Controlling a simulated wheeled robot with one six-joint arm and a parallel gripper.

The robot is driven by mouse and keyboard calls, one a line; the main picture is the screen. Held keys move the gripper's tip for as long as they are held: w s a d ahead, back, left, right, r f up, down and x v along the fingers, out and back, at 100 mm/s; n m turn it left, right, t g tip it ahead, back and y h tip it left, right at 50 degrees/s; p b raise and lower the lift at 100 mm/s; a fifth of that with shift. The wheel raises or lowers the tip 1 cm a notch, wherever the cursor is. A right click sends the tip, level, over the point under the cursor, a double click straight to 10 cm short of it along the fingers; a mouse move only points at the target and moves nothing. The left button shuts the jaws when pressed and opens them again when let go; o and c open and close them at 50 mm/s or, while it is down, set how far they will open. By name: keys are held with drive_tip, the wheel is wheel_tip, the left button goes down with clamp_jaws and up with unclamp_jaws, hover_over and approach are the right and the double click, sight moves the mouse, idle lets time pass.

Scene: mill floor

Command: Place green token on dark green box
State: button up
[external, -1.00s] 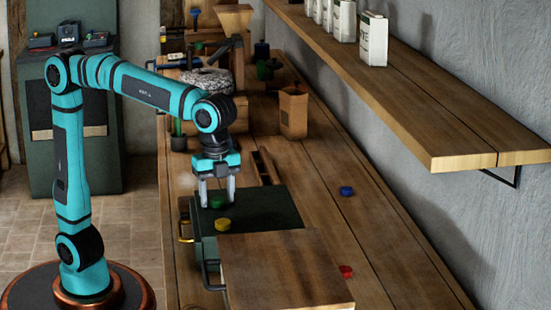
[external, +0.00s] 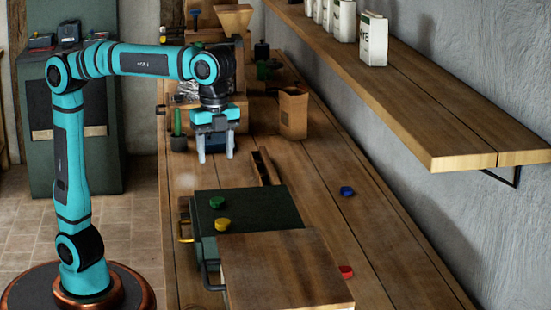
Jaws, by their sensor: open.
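The green token (external: 217,202) lies on top of the dark green box (external: 262,207), near its back left corner. A yellow token (external: 222,224) lies on the same box, in front of the green one and close to the wooden board. My gripper (external: 215,156) is open and empty. It hangs pointing down above the bench, behind the box and higher than its top, clear of both tokens.
A blue token (external: 347,191) and a red token (external: 346,271) lie on the bench (external: 310,185) to the right. A paper bag (external: 293,113) and a potted cactus (external: 178,138) stand behind. A shelf (external: 430,110) overhangs at right.

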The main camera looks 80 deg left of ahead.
drive_tip(key=shift+r, duration=0.35)
drive_tip(key=a+r+n+t+h, duration=0.25)
drive_tip(key=a+n+t, duration=0.5)
drive_tip(key=a, duration=1.45)
drive_tip(key=s+a+f+n+t+y, duration=0.1)
drive_tip(key=s+a+n+t, duration=0.6)
drive_tip(key=a, duration=1)
drive_tip(key=s+t+y, duration=0.1)
drive_tip(key=s+t, duration=0.2)
drive_tip(key=s, duration=0.3)
drive_tip(key=shift+o, duration=0.3)
drive_tip(key=shift+f+n+y, duration=0.1)
drive_tip(key=shift+n+y, duration=0.15)
